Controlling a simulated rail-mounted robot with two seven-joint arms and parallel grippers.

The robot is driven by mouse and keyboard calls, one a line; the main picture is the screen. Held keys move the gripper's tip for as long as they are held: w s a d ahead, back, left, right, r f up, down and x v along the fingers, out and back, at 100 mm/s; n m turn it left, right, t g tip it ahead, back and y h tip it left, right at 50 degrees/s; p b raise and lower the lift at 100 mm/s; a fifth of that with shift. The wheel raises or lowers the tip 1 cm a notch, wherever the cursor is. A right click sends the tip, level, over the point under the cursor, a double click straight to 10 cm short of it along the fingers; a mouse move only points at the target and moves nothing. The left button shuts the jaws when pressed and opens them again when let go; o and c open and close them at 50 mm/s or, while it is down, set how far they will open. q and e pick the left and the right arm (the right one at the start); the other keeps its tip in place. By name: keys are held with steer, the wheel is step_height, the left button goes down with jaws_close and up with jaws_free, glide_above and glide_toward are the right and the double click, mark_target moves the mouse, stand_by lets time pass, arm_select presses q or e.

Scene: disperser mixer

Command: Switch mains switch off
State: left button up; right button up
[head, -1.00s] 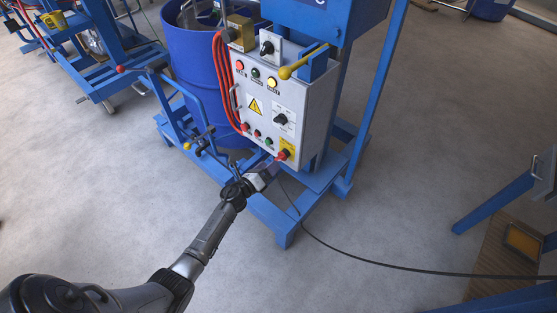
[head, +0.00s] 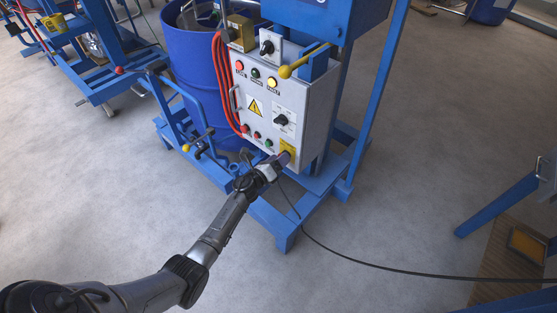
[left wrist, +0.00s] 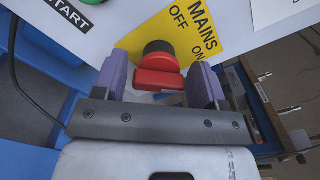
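The mains switch (left wrist: 158,62) is a red rotary handle with a dark base on a yellow plate (left wrist: 205,25) marked MAINS, OFF and ON. In the head view the plate (head: 289,145) is at the lower right of the grey control box (head: 270,108), and my gripper hides the red handle. My left gripper (head: 281,160) is at the switch. In the left wrist view its two purple fingers (left wrist: 160,80) stand apart, one on each side of the red handle. I cannot tell whether either finger touches it. My right gripper is not in view.
A green button (left wrist: 93,2) by a START label is near the left finger. Red cables (head: 222,85) hang on the box's left side. A black cable (head: 370,262) runs across the floor. The blue frame (head: 265,212) stands below the box.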

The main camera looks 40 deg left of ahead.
arm_select(q)
steer(key=c, duration=0.7)
steer(key=shift+n, duration=0.3)
steer(key=n+p, duration=0.1)
steer(key=n, duration=0.2)
steer(key=shift+a+n, duration=0.1)
steer(key=shift+n, duration=0.3)
steer(key=n+p, duration=0.1)
steer(key=n, duration=0.3)
steer(key=shift+f+n+p, duration=0.1)
steer(key=shift+n+p, duration=0.2)
steer(key=shift+p, duration=0.05)
steer(key=n+p, duration=0.1)
steer(key=n, duration=0.3)
steer(key=shift+f+n+p, duration=0.2)
steer(key=shift+n+p, duration=0.55)
steer(key=shift+n, duration=1.65)
